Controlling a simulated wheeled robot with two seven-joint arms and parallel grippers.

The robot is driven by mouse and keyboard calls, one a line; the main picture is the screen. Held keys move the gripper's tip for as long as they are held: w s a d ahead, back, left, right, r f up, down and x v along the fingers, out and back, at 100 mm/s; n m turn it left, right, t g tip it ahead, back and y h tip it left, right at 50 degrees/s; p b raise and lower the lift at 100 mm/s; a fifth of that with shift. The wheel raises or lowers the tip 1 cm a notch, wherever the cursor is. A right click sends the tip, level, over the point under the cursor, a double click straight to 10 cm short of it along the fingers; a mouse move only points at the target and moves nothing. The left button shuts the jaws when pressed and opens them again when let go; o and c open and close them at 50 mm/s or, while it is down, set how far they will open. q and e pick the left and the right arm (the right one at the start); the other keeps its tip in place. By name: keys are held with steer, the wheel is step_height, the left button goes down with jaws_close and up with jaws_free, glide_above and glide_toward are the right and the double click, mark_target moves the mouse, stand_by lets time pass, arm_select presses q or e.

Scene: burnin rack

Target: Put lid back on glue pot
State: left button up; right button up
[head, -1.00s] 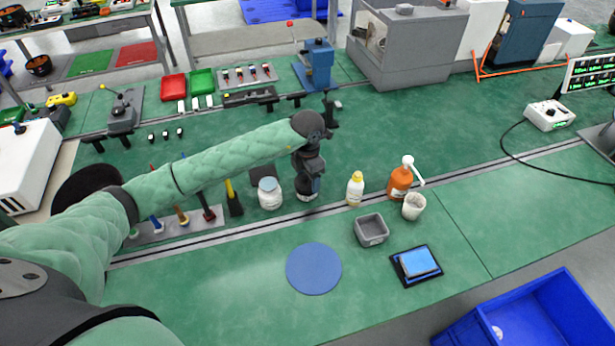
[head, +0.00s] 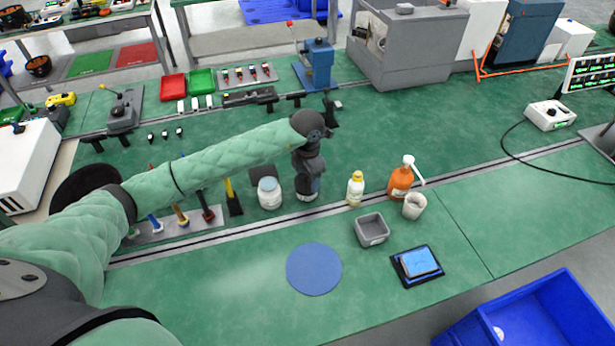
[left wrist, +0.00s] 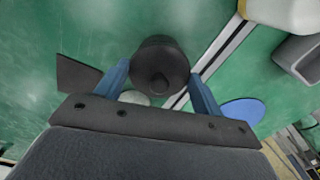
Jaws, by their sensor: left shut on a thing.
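My left gripper (head: 309,180) points down over the dark glue pot (head: 307,195), whose pale label shows just below the fingers. In the left wrist view, my left gripper (left wrist: 160,84) has its blue fingers on both sides of a dark round lid (left wrist: 160,62) with a knob. The gripper is shut on this lid. The lid hides the pot's mouth, so I cannot tell whether the lid touches the rim. My right gripper is not in view.
A white jar (head: 269,194) stands close left of the pot. To the right are a yellow-capped bottle (head: 355,189), an orange pump bottle (head: 399,184), a white cup (head: 414,207) and a grey bin (head: 371,230). A blue round mat (head: 314,269) lies in front, with clear bench around it.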

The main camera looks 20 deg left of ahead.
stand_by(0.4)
arm_select(q)
steer(key=o, duration=1.2)
steer(key=shift+r, duration=0.2)
steer(key=shift+r+p, duration=0.8)
steer(key=shift+r, duration=2.55)
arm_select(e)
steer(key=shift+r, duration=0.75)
arm_select(q)
steer(key=shift+c, duration=0.3)
jaws_close()
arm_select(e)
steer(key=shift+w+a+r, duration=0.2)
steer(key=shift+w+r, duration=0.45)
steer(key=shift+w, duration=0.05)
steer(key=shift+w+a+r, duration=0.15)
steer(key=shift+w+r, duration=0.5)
